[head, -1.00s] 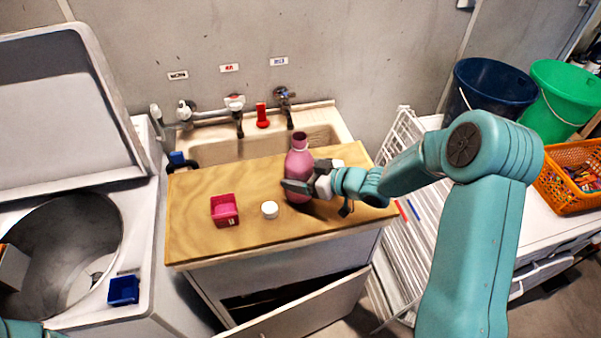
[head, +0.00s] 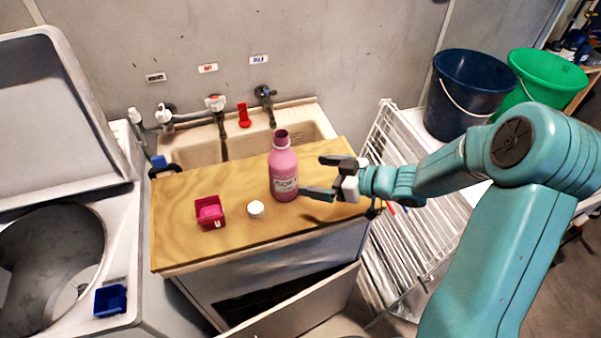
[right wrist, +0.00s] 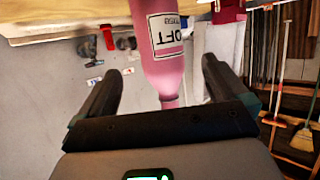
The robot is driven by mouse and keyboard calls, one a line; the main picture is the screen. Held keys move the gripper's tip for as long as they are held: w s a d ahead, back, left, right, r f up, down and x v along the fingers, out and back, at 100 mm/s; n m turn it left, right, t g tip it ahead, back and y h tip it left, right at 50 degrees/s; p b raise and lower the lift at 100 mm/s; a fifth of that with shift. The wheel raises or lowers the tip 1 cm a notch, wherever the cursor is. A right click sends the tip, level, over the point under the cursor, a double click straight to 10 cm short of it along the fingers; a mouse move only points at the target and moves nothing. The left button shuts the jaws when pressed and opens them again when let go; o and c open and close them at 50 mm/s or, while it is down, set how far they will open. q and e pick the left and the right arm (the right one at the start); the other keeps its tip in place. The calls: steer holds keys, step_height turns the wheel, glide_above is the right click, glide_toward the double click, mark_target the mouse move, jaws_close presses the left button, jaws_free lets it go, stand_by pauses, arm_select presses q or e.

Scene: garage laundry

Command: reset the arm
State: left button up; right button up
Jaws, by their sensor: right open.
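My right gripper (head: 318,177) is open and empty, just to the right of a pink bottle (head: 284,172) in the head view. The bottle stands upright and uncapped on the wooden board (head: 180,245) over the sink. In the right wrist view the bottle (right wrist: 166,45) shows beyond and between the open fingers (right wrist: 158,90), with part of its label readable as "OFT". My left gripper is not in view.
A white cap (head: 256,208) and a red box (head: 210,212) with pink contents sit on the board. A drying rack (head: 395,240) stands right of the sink. Buckets, dark blue (head: 470,95) and green (head: 545,80), stand behind my arm. An open washer (head: 50,260) is at left.

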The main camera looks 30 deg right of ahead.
steer(key=shift+v, duration=1)
steer(key=shift+f, duration=0.1)
steer(key=shift+s, duration=0.1)
steer(key=shift+d, duration=0.1)
